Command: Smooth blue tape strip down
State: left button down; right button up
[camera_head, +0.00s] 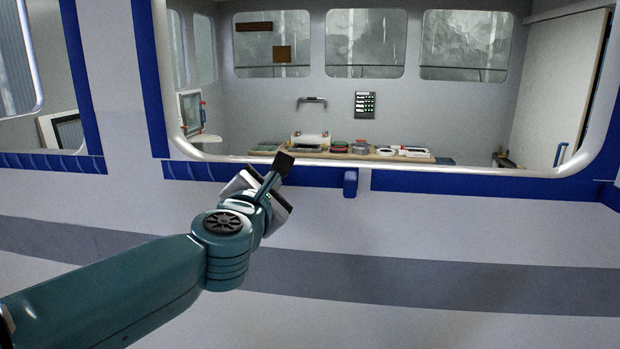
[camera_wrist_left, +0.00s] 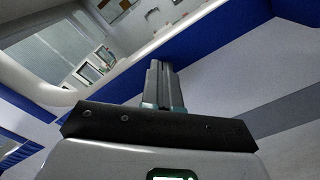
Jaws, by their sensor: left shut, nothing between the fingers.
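A blue tape strip (camera_head: 320,177) runs along the wall below the large window opening, with blue bands also up the left side. A short blue piece (camera_head: 350,184) hangs below the strip's edge near a pale gap; whether it is a loose tape end I cannot tell. My left gripper (camera_head: 284,162) is shut and empty, its tips in front of the strip by the lower window rim. Whether the tips touch the tape I cannot tell. In the left wrist view the shut fingers (camera_wrist_left: 160,68) point towards the blue strip (camera_wrist_left: 205,38). My right gripper is out of view.
The white window rim (camera_head: 400,166) frames a cabin with a worktop (camera_head: 375,156) holding several small items. A grey stripe (camera_head: 420,280) crosses the white wall lower down. The wall right of my left arm is clear.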

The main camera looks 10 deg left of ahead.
aim_at(221, 173)
pick_arm(q)
jog(key=shift+a, duration=0.15)
jog(key=shift+w+a+b, duration=0.15)
jog(key=shift+a+b, duration=0.15)
jog(key=shift+a, duration=1.45)
jog(key=shift+a, duration=0.1)
jog(key=a, duration=0.3)
jog(key=shift+a+b, duration=0.4)
jog(key=shift+a, duration=1.4)
